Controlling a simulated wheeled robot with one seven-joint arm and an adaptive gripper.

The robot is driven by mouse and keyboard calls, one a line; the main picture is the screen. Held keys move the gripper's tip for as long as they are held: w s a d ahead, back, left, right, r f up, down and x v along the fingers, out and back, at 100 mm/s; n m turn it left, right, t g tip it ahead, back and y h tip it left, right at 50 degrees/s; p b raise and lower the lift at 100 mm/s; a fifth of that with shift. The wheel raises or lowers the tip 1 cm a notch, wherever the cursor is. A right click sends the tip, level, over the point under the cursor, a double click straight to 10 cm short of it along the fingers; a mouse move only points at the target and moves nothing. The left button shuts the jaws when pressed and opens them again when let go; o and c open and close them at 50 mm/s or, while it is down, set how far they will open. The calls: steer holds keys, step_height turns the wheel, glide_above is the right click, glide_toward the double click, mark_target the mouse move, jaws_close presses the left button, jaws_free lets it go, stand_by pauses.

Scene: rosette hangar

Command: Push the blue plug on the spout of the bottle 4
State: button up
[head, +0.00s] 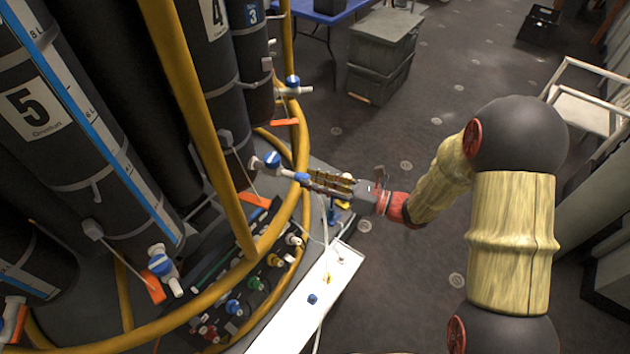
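Bottle 4 (208,60) is a tall dark cylinder with a white "4" label at its top, in the head view. Low on it is a valve with a blue handle (272,159). Its white spout (287,173) points right, toward my gripper. A small blue plug (302,178) shows at the spout's end, right at my fingertips. My gripper (314,181) reaches in from the right, its fingers close together and seemingly shut on the plug. The plug appears in line with the spout; whether it is seated or only touching is too small to tell.
Yellow rails (303,215) ring the bottles near my gripper. Bottle 5 (75,130) and bottle 3 (252,60) stand either side. A white board (290,322) with another blue piece (312,299) lies below. Dark crates (380,55) stand behind. Floor to the right is partly clear.

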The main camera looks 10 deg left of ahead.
steer(key=o, duration=0.3)
steer(key=s+d, duration=0.1)
steer(key=d, duration=1.1)
steer(key=shift+s, duration=0.3)
